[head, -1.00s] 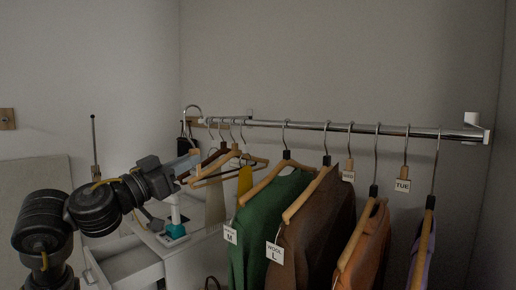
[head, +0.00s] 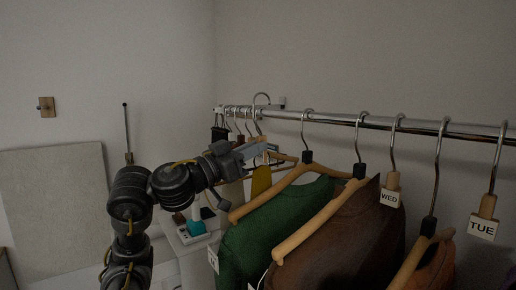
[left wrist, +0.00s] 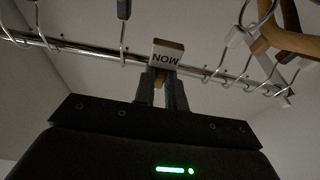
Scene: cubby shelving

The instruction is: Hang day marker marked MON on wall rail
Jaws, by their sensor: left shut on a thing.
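The MON day marker (left wrist: 167,54) shows upside down in the left wrist view, a small white tag with a wooden edge. My left gripper (left wrist: 162,82) is shut on it. In the head view my left gripper (head: 258,151) is below the rail, near its far end. The wall rail (head: 330,115) is a chrome bar, also seen behind the tag in the left wrist view (left wrist: 95,57). I cannot tell whether the hook touches the rail. My right gripper is out of view.
The TUE marker (head: 483,228) and WED marker (head: 390,197) hang on the rail among garments. A green garment (head: 262,225) and a brown garment (head: 345,232) hang close right of my left arm. Several hangers crowd the rail's far end.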

